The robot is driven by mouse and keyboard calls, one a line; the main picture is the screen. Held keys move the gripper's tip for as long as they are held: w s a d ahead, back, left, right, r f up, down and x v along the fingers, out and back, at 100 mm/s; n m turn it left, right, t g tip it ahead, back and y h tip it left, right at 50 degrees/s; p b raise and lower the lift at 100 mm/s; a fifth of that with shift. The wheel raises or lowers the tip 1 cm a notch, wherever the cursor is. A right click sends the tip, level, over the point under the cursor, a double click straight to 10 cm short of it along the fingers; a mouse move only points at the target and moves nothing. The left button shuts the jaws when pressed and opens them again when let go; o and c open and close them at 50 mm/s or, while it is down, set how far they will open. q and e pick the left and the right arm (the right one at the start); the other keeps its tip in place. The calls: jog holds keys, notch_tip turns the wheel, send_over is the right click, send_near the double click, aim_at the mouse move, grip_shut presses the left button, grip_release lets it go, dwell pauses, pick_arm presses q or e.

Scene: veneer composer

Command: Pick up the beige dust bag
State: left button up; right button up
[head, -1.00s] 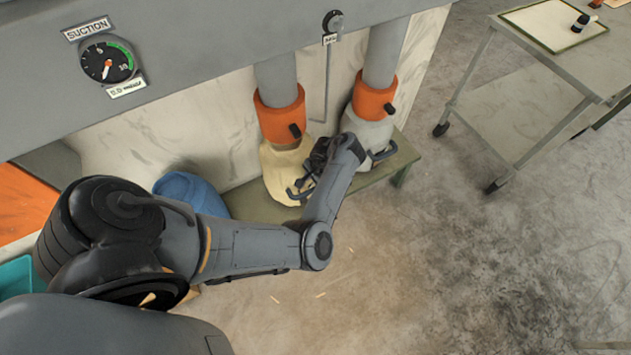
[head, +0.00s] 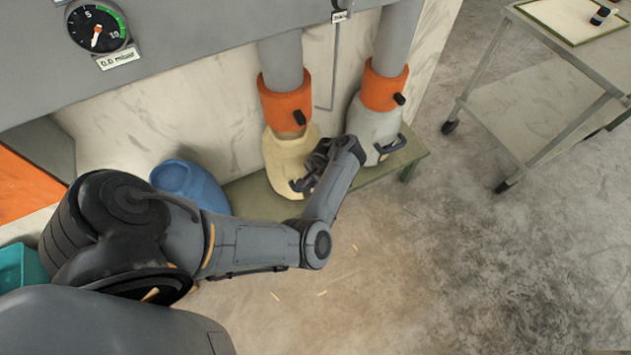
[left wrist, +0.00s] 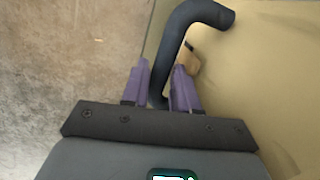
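The beige dust bag (head: 280,158) sits on a green bench, its top under the orange collar of the left pipe. It has a dark curved handle (head: 296,185) on its front. My left gripper (head: 306,183) is at this handle, partly hidden by its own wrist in the head view. In the left wrist view, the purple fingers of my left gripper (left wrist: 161,88) stand on both sides of the dark handle (left wrist: 183,30) and appear closed on it. The beige bag (left wrist: 265,80) fills the right side there. My right gripper is not in view.
A grey bag (head: 372,127) with a handle hangs below the second orange collar (head: 384,88), right beside my wrist. A metal trolley (head: 545,75) stands at the upper right. The floor in front is clear.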

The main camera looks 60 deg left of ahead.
pick_arm(q)
grip_shut()
dwell(1.1)
